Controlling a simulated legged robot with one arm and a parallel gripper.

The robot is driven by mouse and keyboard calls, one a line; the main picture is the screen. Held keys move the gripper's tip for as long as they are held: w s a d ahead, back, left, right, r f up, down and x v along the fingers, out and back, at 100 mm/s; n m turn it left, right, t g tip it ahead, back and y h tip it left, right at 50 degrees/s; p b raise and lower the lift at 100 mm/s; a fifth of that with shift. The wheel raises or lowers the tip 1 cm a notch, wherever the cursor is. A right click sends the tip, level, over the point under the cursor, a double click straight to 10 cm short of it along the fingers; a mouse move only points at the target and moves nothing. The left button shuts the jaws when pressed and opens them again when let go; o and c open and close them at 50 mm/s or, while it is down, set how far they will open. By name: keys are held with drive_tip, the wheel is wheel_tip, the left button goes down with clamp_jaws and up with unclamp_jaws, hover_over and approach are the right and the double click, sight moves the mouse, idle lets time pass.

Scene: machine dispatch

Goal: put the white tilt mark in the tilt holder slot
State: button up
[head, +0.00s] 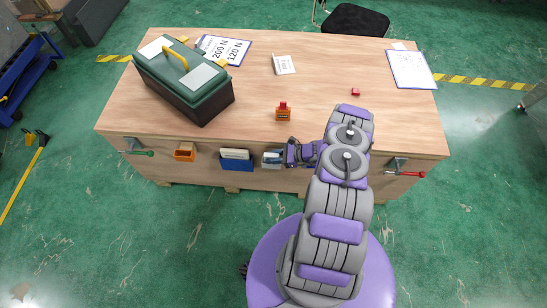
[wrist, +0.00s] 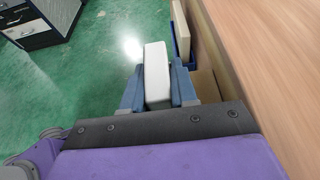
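The white tilt mark (wrist: 156,72) is a pale block between the two blue-grey fingers of my gripper (wrist: 158,88) in the wrist view. The fingers touch it on both sides, and it sticks out past their tips. In the head view my gripper (head: 275,157) is at the table's front face, right of a blue holder (head: 237,164) with pale cards in it. That blue holder shows beyond the fingers in the wrist view (wrist: 181,40). A tan box-like part (wrist: 206,86) is beside the right finger. I cannot tell which holder has the tilt slot.
The wooden table (head: 320,75) carries a green toolbox (head: 185,82), an orange block with a red top (head: 283,113), a small red block (head: 356,91) and papers. An orange holder (head: 184,152) hangs at the front left. Clamps (head: 405,173) jut from the front. The floor in front is clear.

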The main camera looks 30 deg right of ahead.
drive_tip(key=shift+s+a+f+p, duration=0.15)
drive_tip(key=shift+s+p, duration=0.2)
drive_tip(key=shift+p, duration=0.05)
drive_tip(key=w+p+v, duration=0.1)
drive_tip(key=p+v, duration=0.1)
drive_tip(key=v, duration=0.9)
wheel_tip(320, 180, up, 16)
drive_tip(key=n+g+y, duration=0.1)
drive_tip(key=n+g, duration=0.3)
drive_tip(key=n, duration=0.2)
hover_over(275, 154)
drive_tip(key=s+a+r+n+g+h, duration=0.1)
drive_tip(key=a+r+n+g, duration=0.2)
drive_tip(key=a+r, duration=0.4)
drive_tip(key=s+a+r+n+g, duration=0.2)
drive_tip(key=a+r+n, duration=0.2)
drive_tip(key=r, duration=0.5)
drive_tip(key=s+a+r+n+g+h, duration=0.2)
drive_tip(key=s+a+r+n+h, duration=0.45)
drive_tip(key=s+r, duration=0.6)
drive_tip(key=s+d+r+n+h, duration=0.1)
drive_tip(key=s+n+h, duration=0.1)
drive_tip(key=s, duration=0.6)
drive_tip(key=s+d+r+n+t+h, duration=0.1)
drive_tip(key=s+r+n+h, duration=0.1)
drive_tip(key=s, duration=0.6)
drive_tip(key=shift+s+r+n+h, duration=0.15)
drive_tip(key=shift+r+n+h, duration=0.15)
drive_tip(key=shift+n, duration=0.25)
